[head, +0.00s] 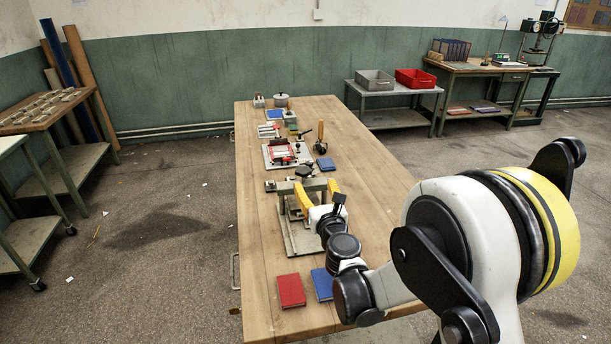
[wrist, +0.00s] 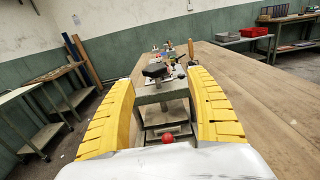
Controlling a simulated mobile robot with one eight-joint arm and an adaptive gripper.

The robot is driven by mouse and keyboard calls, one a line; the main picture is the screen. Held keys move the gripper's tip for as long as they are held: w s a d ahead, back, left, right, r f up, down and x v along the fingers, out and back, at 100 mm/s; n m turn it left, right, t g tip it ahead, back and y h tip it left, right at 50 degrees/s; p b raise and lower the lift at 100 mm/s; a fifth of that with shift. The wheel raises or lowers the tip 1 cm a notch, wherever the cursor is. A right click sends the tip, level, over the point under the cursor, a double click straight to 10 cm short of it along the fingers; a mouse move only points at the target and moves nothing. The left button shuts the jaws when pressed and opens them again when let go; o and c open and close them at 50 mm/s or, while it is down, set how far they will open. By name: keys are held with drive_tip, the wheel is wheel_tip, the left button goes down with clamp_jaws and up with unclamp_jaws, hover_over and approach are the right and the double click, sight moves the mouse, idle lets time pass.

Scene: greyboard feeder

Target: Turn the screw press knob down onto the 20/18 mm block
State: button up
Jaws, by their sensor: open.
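The screw press (head: 301,240) stands on the wooden table, with its grey posts and crossbeam upright on a flat base. Its dark knob (head: 304,171) sits on top of the crossbeam. In the wrist view the knob (wrist: 154,70) shows ahead between the fingers. My gripper (head: 318,189) is open at the near side of the press, its yellow fingers spread and empty. In the wrist view the fingers (wrist: 162,76) appear left and right of the press, with no visible grip on the knob. I cannot make out the 20/18 mm block. A red ball (wrist: 168,138) shows low between the fingers.
A red book (head: 291,290) and a blue book (head: 322,285) lie on the near table end. Beyond the press are a tray with red parts (head: 283,153), a small blue item (head: 326,164) and a pot (head: 281,99). The table's right side is mostly clear.

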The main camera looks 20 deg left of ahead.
sight(305, 174)
drive_tip(key=shift+n+y, duration=0.3)
drive_tip(key=b+x, duration=0.1)
drive_tip(key=x, duration=0.2)
drive_tip(key=b+x, duration=0.1)
drive_tip(key=x, duration=0.2)
drive_tip(key=b+x, duration=0.1)
drive_tip(key=x, duration=0.2)
drive_tip(key=shift+s+a+f, duration=0.3)
drive_tip(key=shift+a+f, duration=0.05)
drive_tip(key=shift+a, duration=0.05)
drive_tip(key=shift+w+a+r, duration=0.1)
drive_tip(key=shift+w+a, duration=0.2)
drive_tip(key=shift+w, duration=0.15)
drive_tip(key=c, duration=1.2)
